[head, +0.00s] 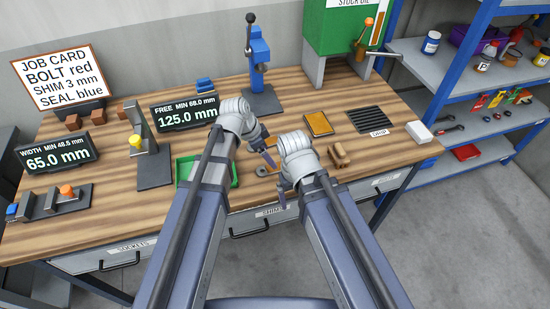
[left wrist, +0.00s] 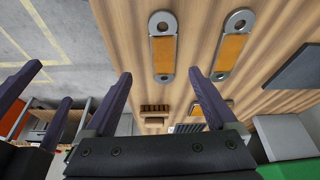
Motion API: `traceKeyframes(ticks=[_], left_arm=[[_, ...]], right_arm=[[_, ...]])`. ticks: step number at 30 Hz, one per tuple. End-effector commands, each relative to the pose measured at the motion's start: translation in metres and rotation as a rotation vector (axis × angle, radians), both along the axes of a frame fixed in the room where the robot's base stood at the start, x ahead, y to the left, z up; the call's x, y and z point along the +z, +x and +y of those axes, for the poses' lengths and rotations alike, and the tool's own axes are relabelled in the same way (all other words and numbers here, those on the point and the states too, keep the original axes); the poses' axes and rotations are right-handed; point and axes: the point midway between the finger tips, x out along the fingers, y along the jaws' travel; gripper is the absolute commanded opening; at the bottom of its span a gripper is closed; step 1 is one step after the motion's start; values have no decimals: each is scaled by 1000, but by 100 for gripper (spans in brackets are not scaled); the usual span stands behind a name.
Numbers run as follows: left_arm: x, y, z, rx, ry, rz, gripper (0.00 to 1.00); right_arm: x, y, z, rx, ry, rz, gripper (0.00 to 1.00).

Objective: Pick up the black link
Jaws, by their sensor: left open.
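Two flat links with round grey eyed ends and orange middles lie side by side on the wooden bench in the left wrist view, a left link (left wrist: 163,52) and a right link (left wrist: 233,48). Neither looks black. In the head view they are mostly hidden by my arms; one grey end (head: 262,171) shows. My left gripper (left wrist: 160,73) is open and empty, its fingers either side of the left link's near end in that picture; height above it is unclear. It also shows in the head view (head: 268,157). My right gripper (left wrist: 50,83) hangs open beside it, near the bench's front edge (head: 282,198).
A green tray (head: 180,172) stands left of my arms. An orange pad (head: 319,124), a brown block (head: 340,155) and a black grate (head: 373,120) lie to the right. A blue press (head: 260,55) stands behind. A blue shelf rack (head: 462,58) is at right.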

Motion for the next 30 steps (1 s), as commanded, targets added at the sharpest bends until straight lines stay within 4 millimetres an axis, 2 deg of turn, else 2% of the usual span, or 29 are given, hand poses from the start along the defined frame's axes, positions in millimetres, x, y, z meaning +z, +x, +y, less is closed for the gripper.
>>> traceKeyframes(ticks=[8,17,25,30], left_arm=[[-1,6,0,-27,-11,-20,91],[-25,9,-8,-27,-10,-19,91],[-28,9,-10,-27,-10,-19,91],[-45,9,-15,-26,-10,-19,91]], right_arm=[[-2,0,0,0,0,0,92],[-26,0,0,-1,0,0,92],[-30,0,0,-1,0,0,92],[-46,0,0,-1,0,0,92]])
